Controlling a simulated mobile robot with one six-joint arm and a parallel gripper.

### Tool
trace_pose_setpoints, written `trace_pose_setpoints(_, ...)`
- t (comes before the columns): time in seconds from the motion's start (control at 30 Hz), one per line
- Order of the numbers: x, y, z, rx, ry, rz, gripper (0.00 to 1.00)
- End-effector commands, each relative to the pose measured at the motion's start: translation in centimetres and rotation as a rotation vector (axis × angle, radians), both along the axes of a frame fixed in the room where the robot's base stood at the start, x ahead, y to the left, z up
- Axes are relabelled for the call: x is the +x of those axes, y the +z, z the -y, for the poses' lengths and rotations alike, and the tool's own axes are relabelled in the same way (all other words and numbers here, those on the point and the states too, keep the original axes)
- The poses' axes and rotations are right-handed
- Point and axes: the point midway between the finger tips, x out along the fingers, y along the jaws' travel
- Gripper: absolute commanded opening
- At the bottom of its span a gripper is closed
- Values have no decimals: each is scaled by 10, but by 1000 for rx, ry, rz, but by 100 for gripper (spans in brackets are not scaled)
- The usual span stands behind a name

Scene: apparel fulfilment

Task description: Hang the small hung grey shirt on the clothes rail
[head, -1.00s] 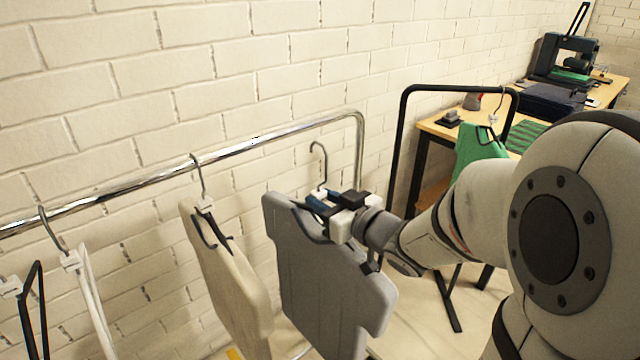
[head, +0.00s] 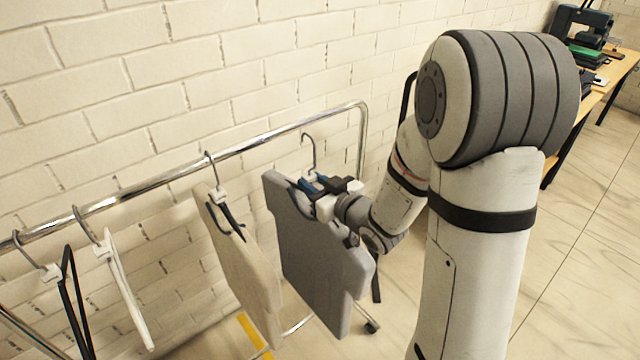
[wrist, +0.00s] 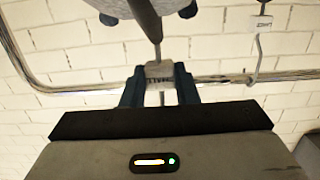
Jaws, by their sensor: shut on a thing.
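The grey shirt (head: 318,265) hangs on a dark hanger with a metal hook (head: 311,150), in front of the rail's far end in the head view. My gripper (head: 318,187) is shut on the hanger's neck, just under the hook. In the wrist view its blue fingers (wrist: 160,88) clasp the light neck block (wrist: 159,70), and part of the shirt (wrist: 186,9) shows at the top edge. The chrome clothes rail (head: 260,140) passes close behind the hook's top. I cannot tell whether the hook touches it; the hook looks slightly below it.
A beige shirt (head: 238,265) hangs on the rail left of the grey one. A white hanger (head: 128,285) and a black hanger (head: 75,300) hang farther left. A brick wall (head: 180,60) stands behind. A work table (head: 622,72) is at the far right.

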Motion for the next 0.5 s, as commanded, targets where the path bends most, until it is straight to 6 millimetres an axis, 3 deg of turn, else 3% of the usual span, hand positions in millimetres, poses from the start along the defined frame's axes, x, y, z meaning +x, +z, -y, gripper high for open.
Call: trace_pose_setpoints(0.5,53,2,-36,0,2,0,0)
